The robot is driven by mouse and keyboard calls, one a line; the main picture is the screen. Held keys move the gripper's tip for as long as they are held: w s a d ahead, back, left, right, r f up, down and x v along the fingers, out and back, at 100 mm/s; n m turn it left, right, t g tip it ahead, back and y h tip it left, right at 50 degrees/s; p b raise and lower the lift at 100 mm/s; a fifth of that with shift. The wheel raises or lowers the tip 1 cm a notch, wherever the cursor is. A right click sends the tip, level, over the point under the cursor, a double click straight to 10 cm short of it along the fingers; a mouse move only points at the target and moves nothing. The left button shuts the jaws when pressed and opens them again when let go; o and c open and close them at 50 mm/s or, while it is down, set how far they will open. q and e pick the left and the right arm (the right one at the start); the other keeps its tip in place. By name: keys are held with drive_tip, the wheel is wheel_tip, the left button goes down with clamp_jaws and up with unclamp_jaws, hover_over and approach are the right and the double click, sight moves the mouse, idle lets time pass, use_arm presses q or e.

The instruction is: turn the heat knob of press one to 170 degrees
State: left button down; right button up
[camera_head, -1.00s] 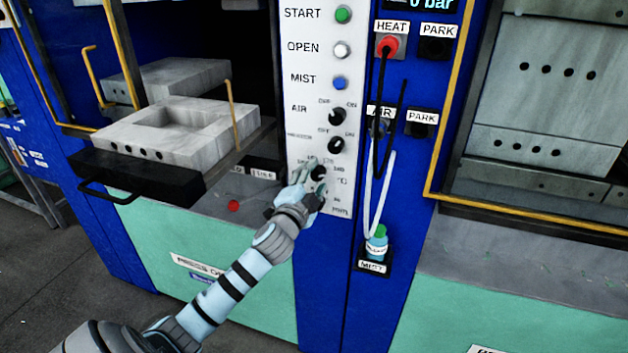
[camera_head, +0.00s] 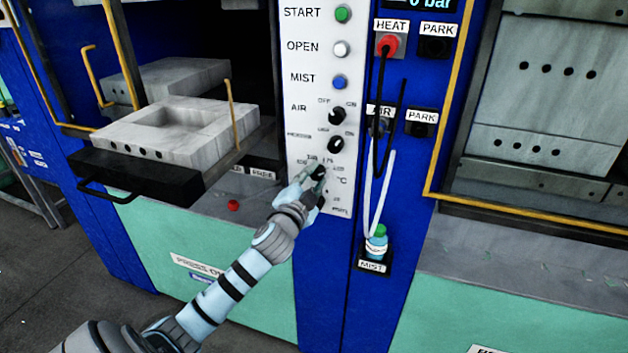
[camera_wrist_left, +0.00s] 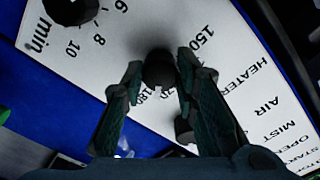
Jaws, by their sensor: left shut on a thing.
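The heat knob is small and black, on the white control panel of press one. It shows in the head view (camera_head: 319,171) and between the fingertips in the left wrist view (camera_wrist_left: 159,70). My left gripper (camera_head: 314,184) is shut on the knob. Its two fingers (camera_wrist_left: 158,80) stand on either side of it in the left wrist view. The marks 150 and 180 are readable around the knob, with a partly hidden number between them. The knob's pointer is not clear, so I cannot tell its setting. My right gripper is out of view.
Above the knob are two more black knobs (camera_head: 336,116) and the START (camera_head: 343,14), OPEN and MIST buttons. A black minute knob (camera_wrist_left: 70,8) is close by. A mist bottle (camera_head: 377,244) and hanging hoses (camera_head: 379,190) are to the right. A tray with a handle (camera_head: 140,178) juts out left.

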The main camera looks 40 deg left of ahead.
use_arm(q)
drive_tip(key=n+b, duration=0.1)
drive_tip(key=n, duration=0.5)
drive_tip(key=shift+f, duration=0.2)
drive_tip(key=shift+n, duration=0.3)
drive_tip(key=c, duration=1.3)
unclamp_jaws()
drive_tip(key=shift+r, duration=0.1)
drive_tip(key=v, duration=1.2)
drive_tip(key=shift+w, duration=0.1)
